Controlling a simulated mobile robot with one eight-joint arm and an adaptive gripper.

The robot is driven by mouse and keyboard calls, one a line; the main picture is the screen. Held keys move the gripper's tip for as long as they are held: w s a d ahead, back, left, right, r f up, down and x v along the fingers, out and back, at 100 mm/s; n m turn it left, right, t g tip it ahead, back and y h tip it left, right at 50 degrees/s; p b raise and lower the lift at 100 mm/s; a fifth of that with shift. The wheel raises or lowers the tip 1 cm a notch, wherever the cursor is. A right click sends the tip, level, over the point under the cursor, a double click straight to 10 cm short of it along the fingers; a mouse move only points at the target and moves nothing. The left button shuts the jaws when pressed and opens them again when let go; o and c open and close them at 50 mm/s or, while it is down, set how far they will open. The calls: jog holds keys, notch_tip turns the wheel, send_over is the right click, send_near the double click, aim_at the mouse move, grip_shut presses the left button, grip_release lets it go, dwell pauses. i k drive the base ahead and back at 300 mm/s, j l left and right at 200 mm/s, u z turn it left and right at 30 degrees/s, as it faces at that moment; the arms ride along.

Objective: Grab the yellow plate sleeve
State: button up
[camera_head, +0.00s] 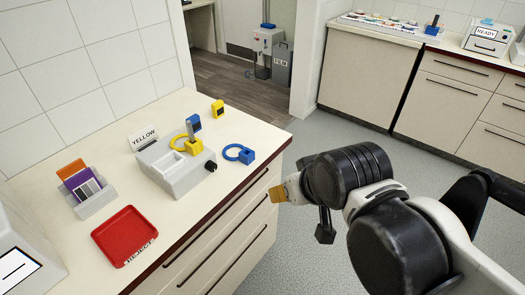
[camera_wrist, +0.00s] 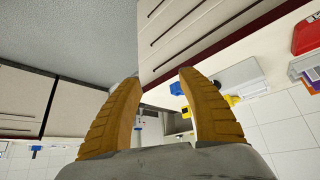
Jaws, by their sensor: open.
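A small yellow piece with a dark square face (camera_head: 217,109) stands near the far edge of the counter, apart from other things; it looks like the yellow plate sleeve. A yellow ring holder (camera_head: 193,146) sits on the grey fixture (camera_head: 168,172), beside a "YELLOW" sign (camera_head: 144,138); a blue piece (camera_head: 193,123) rises above it. My gripper (camera_head: 276,194) is open and empty, out past the counter's front edge and well apart from the yellow piece.
A blue ring holder (camera_head: 240,154) lies right of the fixture. A card rack (camera_head: 98,202) with orange and purple cards and a red "REJECT" tray (camera_head: 122,240) are nearer. White tiled wall (camera_head: 110,55) bounds the left side. Clear floor (camera_head: 310,120) lies right of the counter.

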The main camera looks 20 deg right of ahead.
aim_at(218, 108)
jog(key=i+j+z, duration=0.1)
jog(key=z, duration=0.25)
jog(key=j+z, duration=0.25)
jog(key=z, duration=0.15)
jog(key=i+j+z, duration=0.1)
jog(key=j+z, duration=0.25)
jog(key=l, duration=0.1)
